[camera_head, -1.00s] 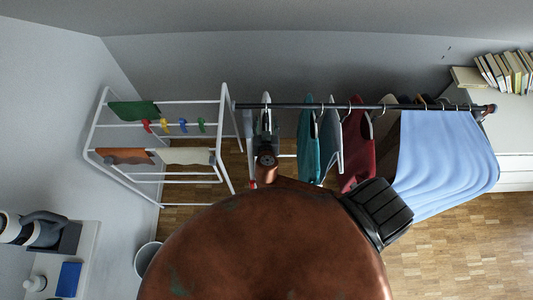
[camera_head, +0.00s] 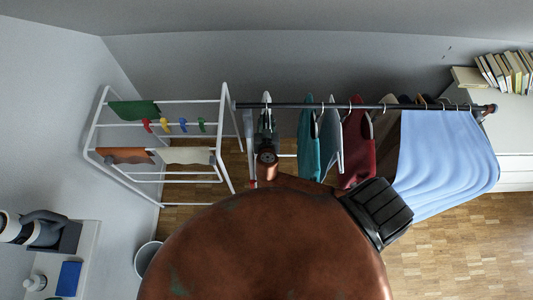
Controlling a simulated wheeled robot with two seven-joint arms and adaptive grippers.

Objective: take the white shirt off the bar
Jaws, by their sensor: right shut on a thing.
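A dark bar (camera_head: 375,105) runs across the middle with clothes hanging from it. Near its left end a narrow white piece, which looks like the white shirt (camera_head: 266,101), shows at the bar. My right gripper (camera_head: 265,128) is just below this piece and is shut on it; my wrist hides most of the shirt. I cannot tell whether its hanger still touches the bar. My left gripper is not in view.
A teal garment (camera_head: 308,145), a light grey one (camera_head: 331,135), a red one (camera_head: 358,150) and a light blue cloth (camera_head: 445,155) hang to the right. A white drying rack (camera_head: 225,135) stands close on the left. A bucket (camera_head: 147,258) is at the lower left.

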